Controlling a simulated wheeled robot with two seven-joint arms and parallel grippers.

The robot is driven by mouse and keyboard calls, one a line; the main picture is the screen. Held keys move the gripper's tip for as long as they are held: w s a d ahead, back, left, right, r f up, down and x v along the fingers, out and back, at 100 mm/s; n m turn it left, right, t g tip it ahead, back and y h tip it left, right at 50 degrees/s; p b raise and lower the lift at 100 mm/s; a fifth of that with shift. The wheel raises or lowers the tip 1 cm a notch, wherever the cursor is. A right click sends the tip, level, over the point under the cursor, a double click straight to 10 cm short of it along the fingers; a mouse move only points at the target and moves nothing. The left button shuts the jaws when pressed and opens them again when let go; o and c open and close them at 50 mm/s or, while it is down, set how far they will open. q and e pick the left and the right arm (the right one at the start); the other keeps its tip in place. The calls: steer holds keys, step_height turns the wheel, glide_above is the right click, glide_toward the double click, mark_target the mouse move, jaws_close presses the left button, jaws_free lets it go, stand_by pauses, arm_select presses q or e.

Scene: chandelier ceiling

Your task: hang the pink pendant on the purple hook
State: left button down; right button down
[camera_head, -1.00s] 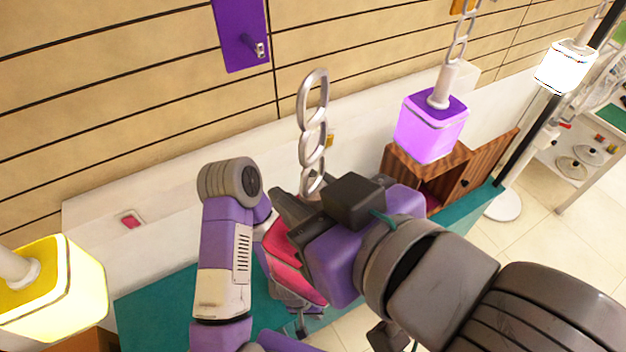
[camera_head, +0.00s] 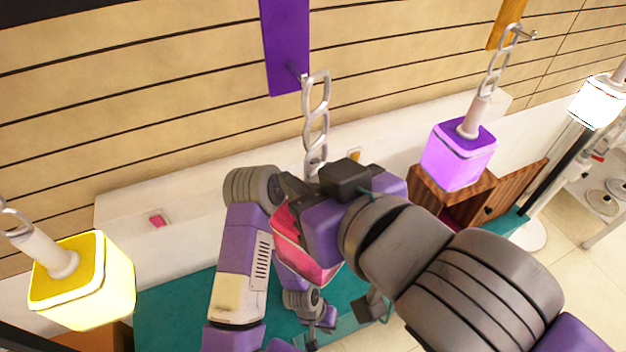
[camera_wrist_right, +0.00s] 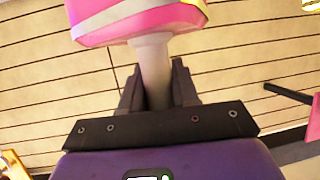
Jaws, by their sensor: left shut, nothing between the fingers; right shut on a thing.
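The purple hook is a purple wall panel (camera_head: 287,45) with a small metal peg (camera_head: 297,72) near its lower end. The pink pendant (camera_head: 292,245) hangs below my right gripper, partly hidden by it in the head view; its pink shade also shows in the right wrist view (camera_wrist_right: 140,20). Its metal chain (camera_head: 316,125) stands up above the gripper, with the top ring beside the peg; I cannot tell whether the ring is around it. My right gripper (camera_head: 303,188) is shut on the pendant's pale stem (camera_wrist_right: 156,75). My left gripper (camera_head: 314,335) is shut and empty, low down.
A lit purple pendant (camera_head: 460,160) hangs from an orange hook panel (camera_head: 507,22) at the right. A yellow pendant (camera_head: 85,285) hangs at the left. A wooden cabinet (camera_head: 452,190) and a white lamp (camera_head: 597,103) are farther right. A white ledge (camera_head: 190,190) runs along the wall.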

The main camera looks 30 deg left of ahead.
steer(key=shift+w+a+r, duration=0.1)
steer(key=shift+w+a, duration=0.15)
steer(key=shift+a, duration=0.05)
stand_by(0.5)
steer(key=shift+w+a, duration=0.1)
stand_by(0.4)
steer(key=shift+w+a, duration=0.7)
steer(key=shift+a, duration=0.1)
steer(key=shift+w+a, duration=0.55)
steer(key=shift+a, duration=0.1)
stand_by(0.5)
steer(key=shift+f+b, duration=0.6)
steer(key=shift+b, duration=0.05)
